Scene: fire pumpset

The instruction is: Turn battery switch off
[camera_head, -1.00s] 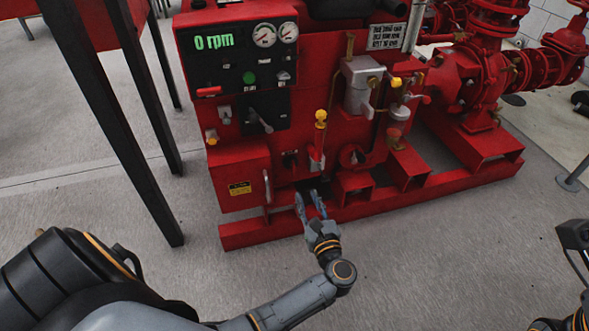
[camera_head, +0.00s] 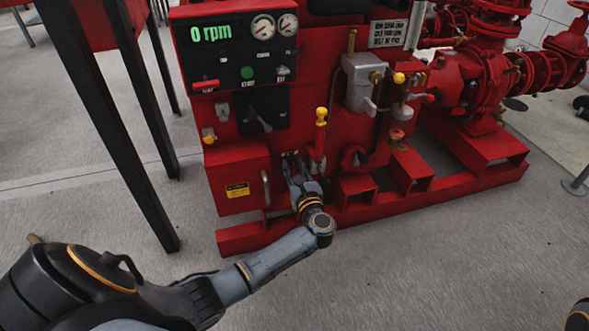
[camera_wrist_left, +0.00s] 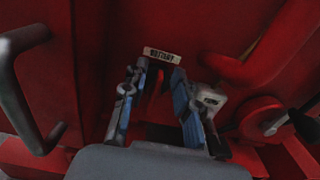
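A small white battery label (camera_wrist_left: 162,55) shows on the red panel in the left wrist view. My left gripper (camera_head: 293,161) is at the lower front of the red pumpset, just right of the box with the yellow sticker. In the left wrist view its two blue-padded fingers (camera_wrist_left: 158,104) are apart, below the label. A dark and red part, likely the battery switch (camera_wrist_left: 154,84), shows between them; I cannot tell whether they touch it. In the head view the gripper hides the switch. My right gripper is not in view; only a bit of dark arm shows at the lower right.
A yellow-topped lever (camera_head: 321,118) stands just right of my left gripper. A metal handle (camera_wrist_left: 22,90) is to its left in the wrist view. The red base rail (camera_head: 250,238) runs below. A black-legged stand (camera_head: 140,120) is at the left. The front floor is clear.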

